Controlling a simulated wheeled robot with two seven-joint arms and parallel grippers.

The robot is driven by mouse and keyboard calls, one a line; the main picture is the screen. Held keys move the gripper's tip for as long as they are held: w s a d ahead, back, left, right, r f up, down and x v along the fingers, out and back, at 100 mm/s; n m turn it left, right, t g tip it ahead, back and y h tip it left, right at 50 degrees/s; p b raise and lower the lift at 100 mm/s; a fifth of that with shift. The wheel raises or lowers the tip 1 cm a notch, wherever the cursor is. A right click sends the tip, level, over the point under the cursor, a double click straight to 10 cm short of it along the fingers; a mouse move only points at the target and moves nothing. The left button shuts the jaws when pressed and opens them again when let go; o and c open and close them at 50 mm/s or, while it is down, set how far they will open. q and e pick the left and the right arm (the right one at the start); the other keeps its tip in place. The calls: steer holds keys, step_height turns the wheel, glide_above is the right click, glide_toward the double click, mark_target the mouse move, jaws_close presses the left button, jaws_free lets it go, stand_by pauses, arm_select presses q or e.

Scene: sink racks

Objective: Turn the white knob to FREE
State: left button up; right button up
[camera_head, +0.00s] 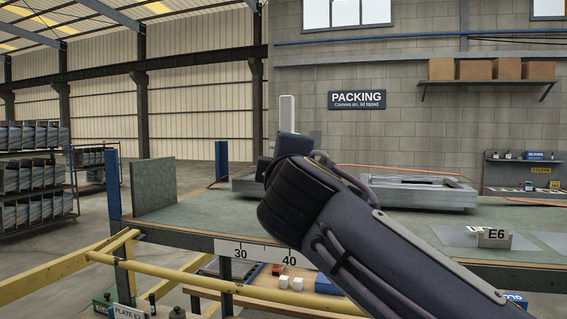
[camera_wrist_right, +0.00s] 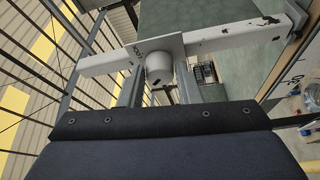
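The white knob (camera_wrist_right: 159,67) shows in the right wrist view as a short cylinder on a pale plate, with a small dark mark near its lower edge. A worn white bar (camera_wrist_right: 235,38) crosses behind it. My right gripper (camera_wrist_right: 160,74) has its two grey fingers apart, one on each side of the knob. I see no clear grip on it. In the head view my right arm covers the knob, and only a white upright (camera_head: 286,113) shows above the wrist. No FREE lettering is legible. My left gripper is not in view.
Yellow rails (camera_head: 190,280) run in front. An orange cable lies along the back.

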steer(key=o, duration=0.4)
steer(key=shift+c, duration=0.2)
steer(key=s+b, duration=0.3)
steer(key=s, duration=0.4)
steer(key=shift+s+d+f, duration=0.3)
steer(key=shift+s, duration=0.1)
